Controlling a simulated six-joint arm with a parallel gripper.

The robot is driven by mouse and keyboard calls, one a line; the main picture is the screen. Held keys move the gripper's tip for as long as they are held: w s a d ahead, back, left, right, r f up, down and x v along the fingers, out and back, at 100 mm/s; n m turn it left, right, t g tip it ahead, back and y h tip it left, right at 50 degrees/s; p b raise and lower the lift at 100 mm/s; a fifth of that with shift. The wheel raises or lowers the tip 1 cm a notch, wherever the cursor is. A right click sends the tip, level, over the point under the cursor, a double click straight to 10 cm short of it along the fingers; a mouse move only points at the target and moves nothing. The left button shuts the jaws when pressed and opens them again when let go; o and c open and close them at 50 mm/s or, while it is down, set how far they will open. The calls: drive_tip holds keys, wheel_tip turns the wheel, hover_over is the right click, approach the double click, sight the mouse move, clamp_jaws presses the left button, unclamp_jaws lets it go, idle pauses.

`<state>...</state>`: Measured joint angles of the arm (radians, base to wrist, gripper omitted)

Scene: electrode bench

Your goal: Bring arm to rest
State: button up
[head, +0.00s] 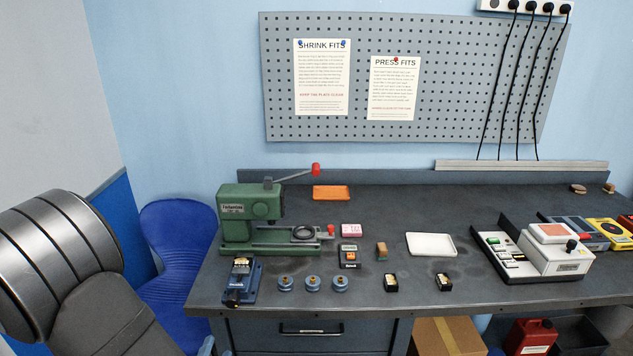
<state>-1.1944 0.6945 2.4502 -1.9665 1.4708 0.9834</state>
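A large dark cylindrical part with metal bands fills the lower left of the head view; it looks like a link of my arm. It is to the left of the bench (375,292) and apart from it. My gripper is not in view, so I cannot see whether it is open or shut, or whether it holds anything.
On the bench stand a green press (247,207), a blue vise (240,283), several blue round pieces (312,283), an orange tray (331,193), a white tray (431,245) and a white instrument (552,255). A blue chair (177,240) stands left. The bench's back middle is clear.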

sight(231, 305)
drive_tip(key=w, duration=0.5)
drive_tip(key=w+f, duration=0.1)
drive_tip(key=w, duration=0.9)
drive_tip(key=shift+w+a+f, duration=0.1)
drive_tip(key=shift+w+f, duration=0.15)
drive_tip(key=shift+w, duration=0.15)
drive_tip(key=n, duration=0.2)
drive_tip(key=shift+s+n, duration=0.15)
drive_tip(key=shift+n, duration=0.25)
drive_tip(key=n+h, duration=0.1)
drive_tip(key=n, duration=0.3)
